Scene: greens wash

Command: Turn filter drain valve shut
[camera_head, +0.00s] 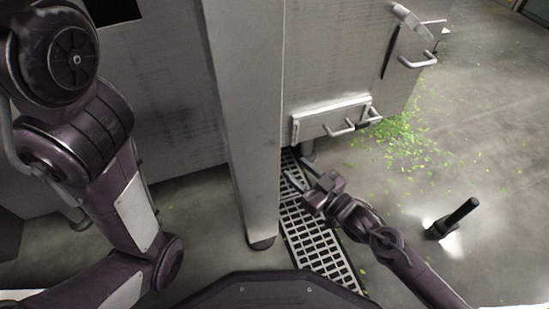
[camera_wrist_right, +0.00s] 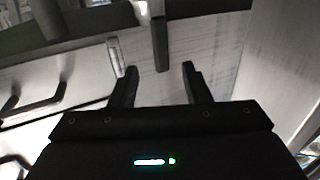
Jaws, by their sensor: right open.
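My right gripper (camera_head: 298,178) is low beside the machine, just above the floor grating, close to the grey post. The right wrist view shows its two dark fingers (camera_wrist_right: 160,84) spread apart with nothing between them. Just beyond the fingertips, a dark upright bar (camera_wrist_right: 160,43) hangs in front of a pale metal surface, apart from both fingers. It may be the drain valve's handle, but I cannot tell for sure. In the head view the valve cannot be made out near the gripper. My left arm crosses the left side; its gripper is out of frame.
A grey post (camera_head: 247,120) stands left of my right gripper. A low hatch with handles (camera_head: 333,119) is on the machine above it. A grating (camera_head: 318,238) lies below. Green scraps (camera_head: 402,135) litter the floor.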

